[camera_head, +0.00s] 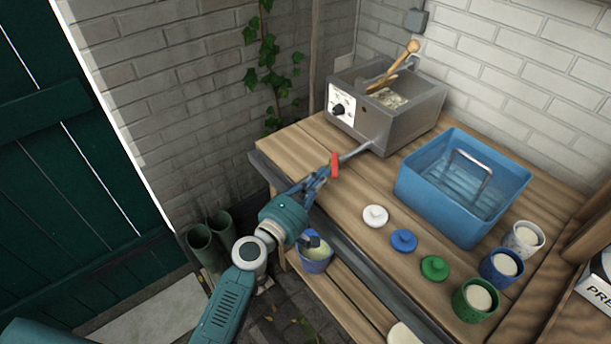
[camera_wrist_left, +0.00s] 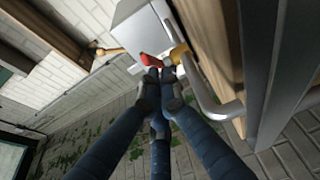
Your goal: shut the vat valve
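The metal vat (camera_head: 400,108) stands at the back of the wooden bench, with a dial on its front and a wooden-handled tool in it. A pipe (camera_head: 358,151) leaves its lower front and carries the valve's red lever (camera_head: 335,165). In the left wrist view the red lever (camera_wrist_left: 152,61) lies beside a brass-coloured valve body (camera_wrist_left: 178,53). My left gripper (camera_head: 322,174) is at the lever, its fingers drawn together. In the wrist view the fingertips (camera_wrist_left: 160,74) meet the lever's near edge; I cannot tell whether they touch it. My right gripper is out of view.
A blue tub (camera_head: 450,215) with a metal handle stands right of the vat. White (camera_head: 375,216), blue (camera_head: 403,240) and green (camera_head: 435,268) lids lie before it, with filled cups at right. A blue pot (camera_head: 315,262) sits below my left wrist. Brick walls close off the back.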

